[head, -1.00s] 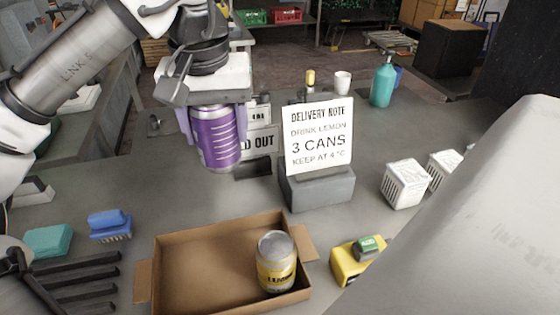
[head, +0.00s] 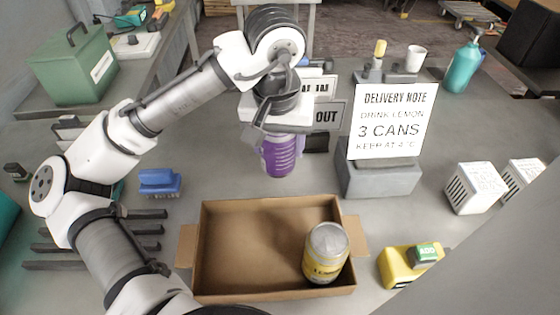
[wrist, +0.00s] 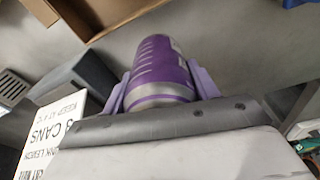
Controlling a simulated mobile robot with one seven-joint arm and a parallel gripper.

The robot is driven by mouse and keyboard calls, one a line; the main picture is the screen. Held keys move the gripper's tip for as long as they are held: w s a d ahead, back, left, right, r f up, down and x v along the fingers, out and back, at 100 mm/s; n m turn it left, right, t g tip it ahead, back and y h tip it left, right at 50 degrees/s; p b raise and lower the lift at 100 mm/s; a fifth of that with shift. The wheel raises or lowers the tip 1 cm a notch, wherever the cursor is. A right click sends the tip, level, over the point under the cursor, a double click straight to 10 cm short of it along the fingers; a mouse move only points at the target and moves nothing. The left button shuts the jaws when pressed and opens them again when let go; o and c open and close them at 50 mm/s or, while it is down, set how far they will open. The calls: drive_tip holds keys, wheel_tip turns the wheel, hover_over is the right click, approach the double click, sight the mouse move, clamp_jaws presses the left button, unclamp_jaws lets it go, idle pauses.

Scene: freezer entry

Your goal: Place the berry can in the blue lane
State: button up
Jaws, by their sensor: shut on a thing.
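A purple can (head: 279,158), which matches the berry can by colour, is held by my gripper (head: 277,146). The can hangs above the counter, behind the open cardboard box. In the wrist view the purple can (wrist: 160,72) sits between both finger pads, and its printed label is not readable. A yellow can marked lemon (head: 326,254) stands in the right part of the cardboard box (head: 215,292). I cannot make out a blue lane in any view.
A delivery note sign (head: 391,121) on a grey block (head: 380,180) stands right of the held can. A blue brush (head: 160,182) and dark bars (head: 135,230) lie left of the box. A yellow device (head: 397,267) and white crates (head: 474,188) are at right.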

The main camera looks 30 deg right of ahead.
sight(278, 166)
drive_tip(key=shift+f, duration=3.15)
drive_tip(key=shift+f, duration=0.2)
drive_tip(key=o, duration=1.3)
drive_tip(key=shift+o, duration=0.2)
drive_tip(key=shift+r, duration=0.1)
